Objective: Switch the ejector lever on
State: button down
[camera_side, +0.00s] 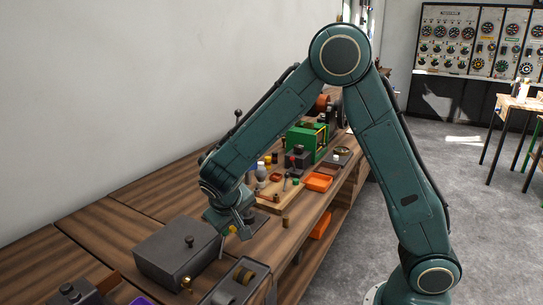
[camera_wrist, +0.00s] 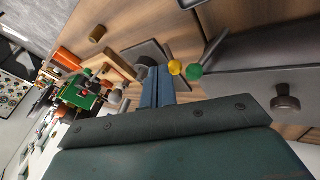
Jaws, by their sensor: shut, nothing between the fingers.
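My gripper (camera_side: 232,222) is low over the near part of the bench, by the right end of a grey box. Its fingers are shut with nothing between them. They also show in the wrist view (camera_wrist: 157,82). Just beside the fingertips there, a yellow ball (camera_wrist: 175,67) and a green ball (camera_wrist: 194,72) show, with a dark rod (camera_wrist: 215,46) rising from near the green one. I cannot tell whether these form the ejector lever or whether the fingers touch them. The yellow ball also shows at the gripper in the side view (camera_side: 232,230).
The grey box (camera_side: 172,255) with a black knob stands left of my gripper. A dark tray (camera_side: 238,283) is in front. Farther along the bench are a green machine (camera_side: 307,142), an orange tray (camera_side: 318,182) and a small brown cylinder (camera_side: 285,222).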

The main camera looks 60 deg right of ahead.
jog(key=shift+d, duration=0.2)
jog(key=shift+d+f, duration=0.25)
jog(key=shift+d, duration=0.3)
dwell(0.4)
jog(key=s+a+r, duration=0.3)
jog(key=s+r, duration=0.1)
jog(key=r, duration=0.7)
jog(key=shift+r, duration=0.15)
jog(key=shift+s, duration=0.1)
dwell(0.3)
